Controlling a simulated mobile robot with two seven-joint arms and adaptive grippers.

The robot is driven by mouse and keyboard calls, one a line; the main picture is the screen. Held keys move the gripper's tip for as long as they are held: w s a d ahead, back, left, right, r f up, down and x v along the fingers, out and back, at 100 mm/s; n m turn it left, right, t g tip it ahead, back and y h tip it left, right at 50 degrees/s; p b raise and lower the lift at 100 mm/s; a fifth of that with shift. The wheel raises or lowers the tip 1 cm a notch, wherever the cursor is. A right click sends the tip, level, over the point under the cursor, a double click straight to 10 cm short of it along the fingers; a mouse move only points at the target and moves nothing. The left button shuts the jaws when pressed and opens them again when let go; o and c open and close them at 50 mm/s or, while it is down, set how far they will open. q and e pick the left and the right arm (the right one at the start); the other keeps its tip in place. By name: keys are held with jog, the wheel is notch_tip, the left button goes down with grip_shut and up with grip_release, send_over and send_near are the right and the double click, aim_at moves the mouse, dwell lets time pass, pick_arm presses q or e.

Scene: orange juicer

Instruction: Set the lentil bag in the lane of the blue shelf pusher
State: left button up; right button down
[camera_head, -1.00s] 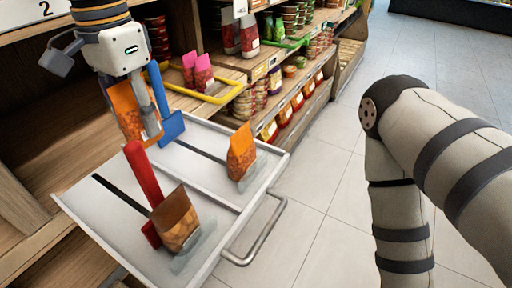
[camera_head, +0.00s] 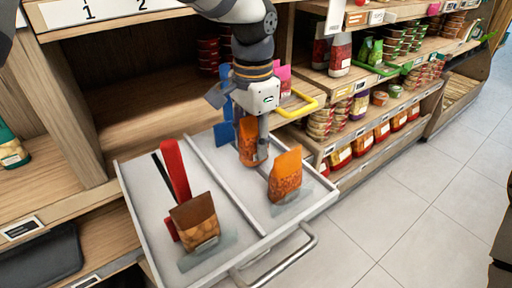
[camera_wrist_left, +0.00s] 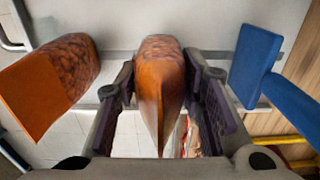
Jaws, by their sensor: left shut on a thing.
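The orange lentil bag (camera_head: 247,146) is upright in my left gripper (camera_head: 262,140), which is shut on it. In the left wrist view the bag (camera_wrist_left: 160,82) sits between both fingers. It is over the right lane of the white tray (camera_head: 140,196), between the blue shelf pusher (camera_head: 228,108) and another orange bag (camera_head: 286,178) at the lane's front. In the left wrist view the blue pusher (camera_wrist_left: 254,58) is right of the held bag, with a gap. I cannot tell whether the bag touches the tray floor. My right gripper is not in view.
The left lane holds a red pusher (camera_head: 175,172) and a brown bag (camera_head: 196,220). A divider (camera_head: 225,187) separates the lanes. A metal handle (camera_head: 290,258) is at the tray front. A yellow frame (camera_head: 302,103) and stocked shelves are behind right. Floor at right is clear.

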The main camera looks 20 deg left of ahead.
pick_arm(q)
jog(key=shift+f, duration=0.85)
jog(key=shift+f, duration=0.15)
jog(key=o, duration=1.2)
notch_tip(320, 180, up, 12)
jog(key=shift+r, duration=0.2)
jog(key=shift+d, duration=0.1)
